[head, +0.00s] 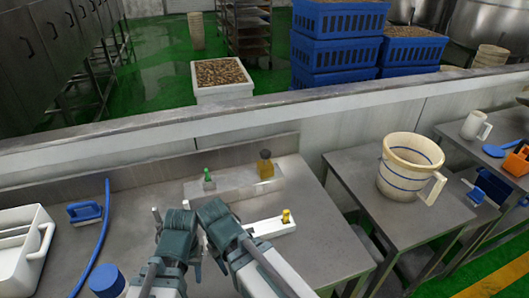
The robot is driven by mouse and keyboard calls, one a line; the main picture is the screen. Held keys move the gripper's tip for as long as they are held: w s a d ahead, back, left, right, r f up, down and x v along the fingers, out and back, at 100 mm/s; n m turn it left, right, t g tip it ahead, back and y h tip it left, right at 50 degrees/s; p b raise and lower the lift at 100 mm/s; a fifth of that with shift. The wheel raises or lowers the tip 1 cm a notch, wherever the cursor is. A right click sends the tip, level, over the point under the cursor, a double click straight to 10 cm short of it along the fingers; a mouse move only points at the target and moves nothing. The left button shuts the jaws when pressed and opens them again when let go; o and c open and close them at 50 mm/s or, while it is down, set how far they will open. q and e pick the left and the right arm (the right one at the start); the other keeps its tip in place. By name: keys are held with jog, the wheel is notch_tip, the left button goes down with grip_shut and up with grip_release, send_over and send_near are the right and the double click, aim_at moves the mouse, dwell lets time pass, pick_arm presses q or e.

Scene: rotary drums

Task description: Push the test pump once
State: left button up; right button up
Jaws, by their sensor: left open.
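A white block with a yellow knob on top, which may be the test pump (272,227), lies on the steel table, right of my grippers. A small amber bottle with a dark top (265,166) and a small green-topped bottle (208,181) stand behind on a grey tray (235,184). I cannot tell for certain which item is the test pump. My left gripper (171,209) is open over the table, left of the white block and apart from it. My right gripper (211,207) is close beside it; its fingers are hard to make out.
A blue brush (85,212), a blue hose (101,240) and a white tub (22,250) are at the left. A blue-capped container (106,280) is in front. A low wall (140,157) backs the table. A cream bucket (409,165) stands on the right-hand table.

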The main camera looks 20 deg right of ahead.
grip_shut()
dwell(1.6)
